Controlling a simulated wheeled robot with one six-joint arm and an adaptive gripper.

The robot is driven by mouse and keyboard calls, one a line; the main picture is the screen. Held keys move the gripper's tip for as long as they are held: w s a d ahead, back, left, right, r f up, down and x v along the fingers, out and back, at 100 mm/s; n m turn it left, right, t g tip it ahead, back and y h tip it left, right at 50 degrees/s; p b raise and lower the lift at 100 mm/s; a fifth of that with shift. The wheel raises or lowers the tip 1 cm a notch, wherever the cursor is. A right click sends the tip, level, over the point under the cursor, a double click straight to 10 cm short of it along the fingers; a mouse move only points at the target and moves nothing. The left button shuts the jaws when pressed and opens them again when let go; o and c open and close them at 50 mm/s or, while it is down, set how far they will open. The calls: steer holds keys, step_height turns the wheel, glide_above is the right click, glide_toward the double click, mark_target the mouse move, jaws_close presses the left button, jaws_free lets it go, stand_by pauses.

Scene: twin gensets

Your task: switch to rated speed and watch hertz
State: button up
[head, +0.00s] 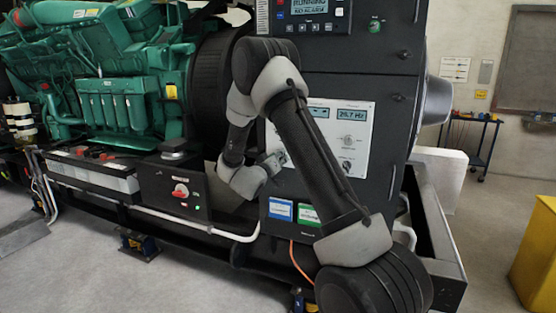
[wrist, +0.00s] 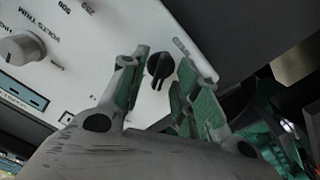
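The white control panel (head: 338,123) is on the dark genset cabinet in the head view. Its right display (head: 352,114) reads about 26.7 Hz; the digits are small. In the wrist view, a black selector knob (wrist: 160,68) stands on the white panel (wrist: 100,60), its pointer roughly upright. My gripper (wrist: 162,75) is open, with green-padded fingers on either side of this knob; I cannot tell whether they touch it. In the head view my gripper (head: 276,161) is at the panel's left edge, and my arm hides the selector and part of the panel.
A grey knob (wrist: 22,48) marked VOLTS TRIM is left of the selector. The upper controller screen (head: 310,4) reads RUNNING. A red switch (head: 181,190) is on a black box below the green engine (head: 110,70). A yellow box (head: 535,255) stands on the floor at right.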

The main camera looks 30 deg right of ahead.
jaws_close()
steer(key=shift+m, duration=0.3)
steer(key=m, duration=1.1)
steer(key=shift+s+d, duration=0.15)
steer(key=shift+m, duration=0.3)
stand_by(0.3)
jaws_free()
